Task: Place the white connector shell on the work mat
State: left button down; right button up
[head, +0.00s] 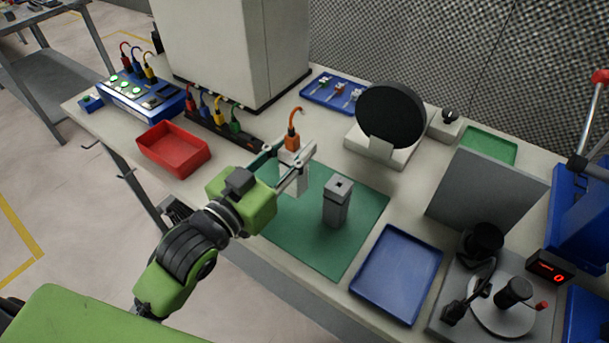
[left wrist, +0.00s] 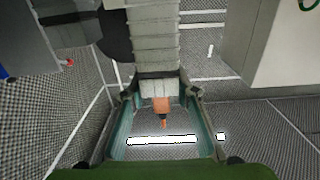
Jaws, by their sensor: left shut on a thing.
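My left gripper (head: 297,165) is shut on the white connector shell (head: 286,157), above the back left part of the green work mat (head: 362,236). An orange plug-like end (head: 292,142) with a curved orange lead rises from the top of the shell. My right gripper is not in view.
A grey post (head: 337,206) with a square hole in its top stands upright on the mat. A blue tray (head: 397,277) lies right of the mat, a red bin (head: 174,150) to its left. A black disc (head: 391,117) on a white base stands behind. The mat's front is clear.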

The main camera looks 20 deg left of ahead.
aim_at(299, 185)
pick_arm(q)
jog(key=shift+w+d+f, duration=0.6)
jog(key=shift+d+f, duration=0.1)
jog(key=shift+f, duration=0.2)
jog(key=f, duration=0.3)
jog(key=shift+w+d+f, duration=0.2)
jog(key=shift+s+f, duration=0.1)
jog(key=shift+f, duration=0.05)
jog(key=shift+f, duration=0.15)
jog(key=c, duration=1.6)
grip_release()
